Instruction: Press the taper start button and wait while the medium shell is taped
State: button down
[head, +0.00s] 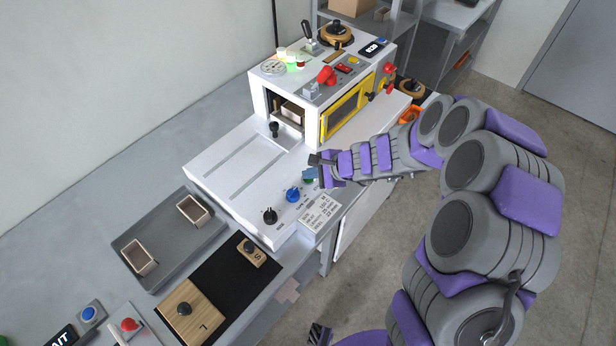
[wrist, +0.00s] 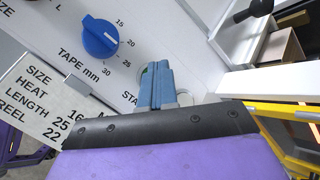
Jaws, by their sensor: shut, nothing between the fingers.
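The white taper machine (head: 240,165) stands on the bench with a long flat bed. A tan box shell (head: 292,112) sits inside its opening; it also shows at the upper right of the wrist view (wrist: 280,47). My gripper (head: 313,172) is shut and empty at the front edge of the bed, beside the blue knob (head: 292,194). In the wrist view its blue-grey fingertips (wrist: 155,84) cover most of a green button (wrist: 144,78) near lettering that begins "STA". Whether the button is pressed down cannot be seen.
A black knob (head: 270,215) and a printed settings card (head: 320,212) are at the bed's near end. A grey tray (head: 165,262) holds two small shells. Wooden blocks with black knobs lie on a black mat (head: 215,285). A yellow-framed window (head: 347,110) faces my arm.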

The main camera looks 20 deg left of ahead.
aim_at(311, 181)
jog(key=shift+r, duration=0.1)
jog(key=shift+r+p, duration=0.7)
jog(key=shift+r, duration=0.05)
notch_tip(311, 181, up, 5)
jog(key=p, duration=0.4)
dwell(0.8)
